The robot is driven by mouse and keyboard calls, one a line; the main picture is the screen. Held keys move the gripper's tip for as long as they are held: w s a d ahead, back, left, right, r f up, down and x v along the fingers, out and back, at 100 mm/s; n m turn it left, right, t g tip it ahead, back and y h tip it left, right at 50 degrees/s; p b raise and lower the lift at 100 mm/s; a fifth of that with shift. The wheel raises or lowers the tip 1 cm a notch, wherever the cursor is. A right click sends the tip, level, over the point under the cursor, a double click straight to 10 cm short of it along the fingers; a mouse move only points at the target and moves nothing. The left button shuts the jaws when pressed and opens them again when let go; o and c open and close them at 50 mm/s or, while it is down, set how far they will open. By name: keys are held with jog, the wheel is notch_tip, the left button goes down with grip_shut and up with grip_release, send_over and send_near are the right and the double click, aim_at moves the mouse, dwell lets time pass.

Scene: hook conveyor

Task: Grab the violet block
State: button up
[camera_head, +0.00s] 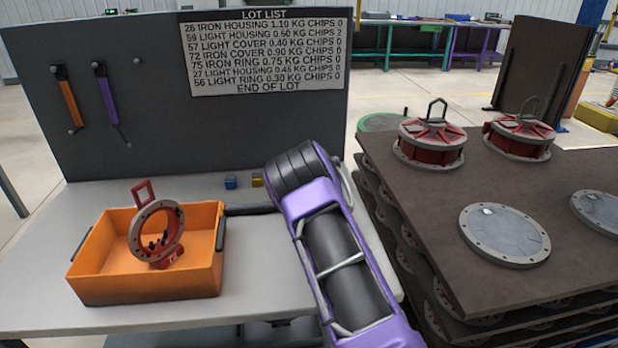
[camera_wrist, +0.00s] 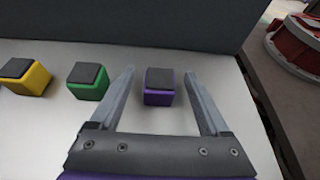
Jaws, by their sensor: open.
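The violet block (camera_wrist: 159,87) is a small cube with a dark top on the light grey bench top in the wrist view. My gripper (camera_wrist: 158,78) is open, with one finger on each side of the violet block. The fingers appear apart from it, with a gap on both sides. In the head view my arm hides the violet block and the gripper's fingers.
A green block (camera_wrist: 87,81) stands just left of the left finger, and a yellow block (camera_wrist: 26,77) farther left. A blue block (camera_head: 231,182) also shows in the head view. An orange bin (camera_head: 150,285) holds a red ring part. A dark panel (camera_head: 130,130) rises behind.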

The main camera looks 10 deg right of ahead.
jog(key=shift+c, duration=0.2)
grip_shut()
dwell(0.3)
